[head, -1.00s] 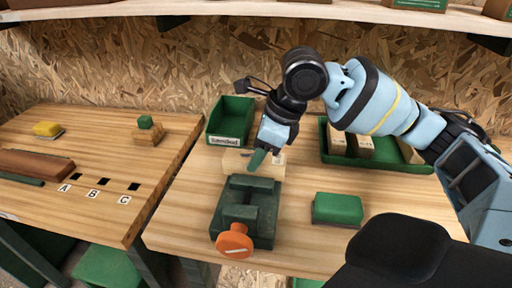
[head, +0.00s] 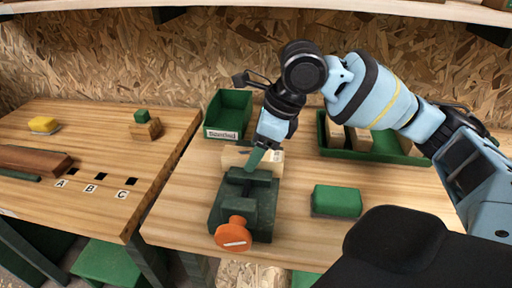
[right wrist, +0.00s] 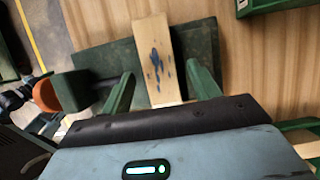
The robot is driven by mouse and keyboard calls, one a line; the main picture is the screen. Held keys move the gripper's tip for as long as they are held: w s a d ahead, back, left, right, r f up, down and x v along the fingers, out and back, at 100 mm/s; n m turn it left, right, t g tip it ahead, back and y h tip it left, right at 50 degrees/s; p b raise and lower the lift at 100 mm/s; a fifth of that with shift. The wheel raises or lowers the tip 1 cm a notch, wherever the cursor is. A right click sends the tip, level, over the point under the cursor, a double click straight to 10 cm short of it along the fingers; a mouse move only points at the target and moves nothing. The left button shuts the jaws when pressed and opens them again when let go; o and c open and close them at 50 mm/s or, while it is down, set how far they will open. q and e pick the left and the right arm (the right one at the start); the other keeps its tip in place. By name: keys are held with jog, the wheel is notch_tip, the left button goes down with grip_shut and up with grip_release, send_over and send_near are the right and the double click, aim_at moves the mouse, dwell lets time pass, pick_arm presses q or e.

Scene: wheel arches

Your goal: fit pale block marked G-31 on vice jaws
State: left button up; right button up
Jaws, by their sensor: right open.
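The pale wooden block (head: 270,163) lies at the far end of the dark green vice (head: 228,198), which has an orange knob (head: 234,234). In the right wrist view the block (right wrist: 154,50) lies lengthwise over the vice (right wrist: 195,52), with dark smudged marks on top; I cannot read a label. Whether it sits on the jaws or just above them cannot be told. My right gripper (head: 254,157) is open over the block. In the right wrist view its green fingers (right wrist: 163,92) stand apart on either side of the block's near end. My left gripper is not in view.
A green bin (head: 230,112) stands behind the vice. A green tray (head: 400,157) with pale blocks is at the back right. Another table (head: 60,130) on the left holds small blocks and slots marked A, B, C.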

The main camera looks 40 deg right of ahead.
jog(key=p+v, duration=0.1)
jog(key=v, duration=0.6)
jog(key=shift+s+r, duration=0.1)
jog(key=shift+r, duration=0.1)
dwell(0.4)
